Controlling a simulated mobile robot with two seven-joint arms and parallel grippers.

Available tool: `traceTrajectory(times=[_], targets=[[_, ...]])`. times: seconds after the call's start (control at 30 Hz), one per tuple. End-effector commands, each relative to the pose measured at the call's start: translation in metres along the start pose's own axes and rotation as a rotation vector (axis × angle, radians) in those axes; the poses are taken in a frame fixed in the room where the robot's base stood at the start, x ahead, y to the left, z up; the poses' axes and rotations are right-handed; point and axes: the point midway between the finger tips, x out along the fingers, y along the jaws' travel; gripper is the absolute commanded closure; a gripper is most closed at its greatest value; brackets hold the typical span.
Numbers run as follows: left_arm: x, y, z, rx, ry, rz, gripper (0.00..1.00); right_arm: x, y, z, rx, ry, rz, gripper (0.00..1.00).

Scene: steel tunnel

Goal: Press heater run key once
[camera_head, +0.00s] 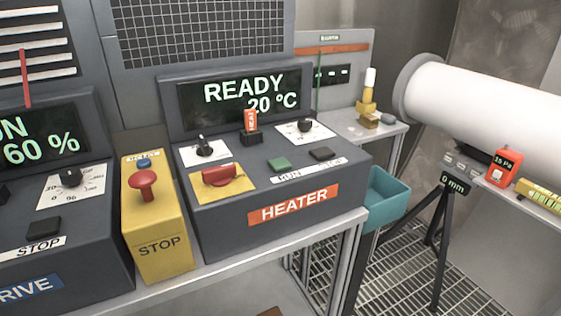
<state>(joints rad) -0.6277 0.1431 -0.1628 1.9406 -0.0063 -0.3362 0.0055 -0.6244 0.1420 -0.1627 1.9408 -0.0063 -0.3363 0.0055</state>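The heater console (270,150) stands on a grey bench, with an orange HEATER label on its front. Its display (243,98) reads READY 20 °C. The green run key (279,163) is on the sloped panel, above the left part of a white strip lettered RUN and STOP. The dark stop key (322,153) is to its right. A red rotary switch (220,175) on a yellow plate is to its left. Neither of my grippers shows in the head view.
A yellow stop box (156,215) with a red mushroom button stands left of the heater console. The drive console (50,190) is farther left. A teal bin (387,195) hangs at the right. A white cylinder (480,105) and a tripod (441,225) stand beyond.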

Motion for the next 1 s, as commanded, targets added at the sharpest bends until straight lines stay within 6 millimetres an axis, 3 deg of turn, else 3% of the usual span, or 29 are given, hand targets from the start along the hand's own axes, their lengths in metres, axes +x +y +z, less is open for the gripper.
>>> traceTrajectory(times=[0.4, 1.0], targets=[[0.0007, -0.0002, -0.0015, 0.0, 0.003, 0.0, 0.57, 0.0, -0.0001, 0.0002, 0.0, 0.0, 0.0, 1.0], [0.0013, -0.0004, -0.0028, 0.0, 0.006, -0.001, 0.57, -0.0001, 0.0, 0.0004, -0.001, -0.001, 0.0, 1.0]])
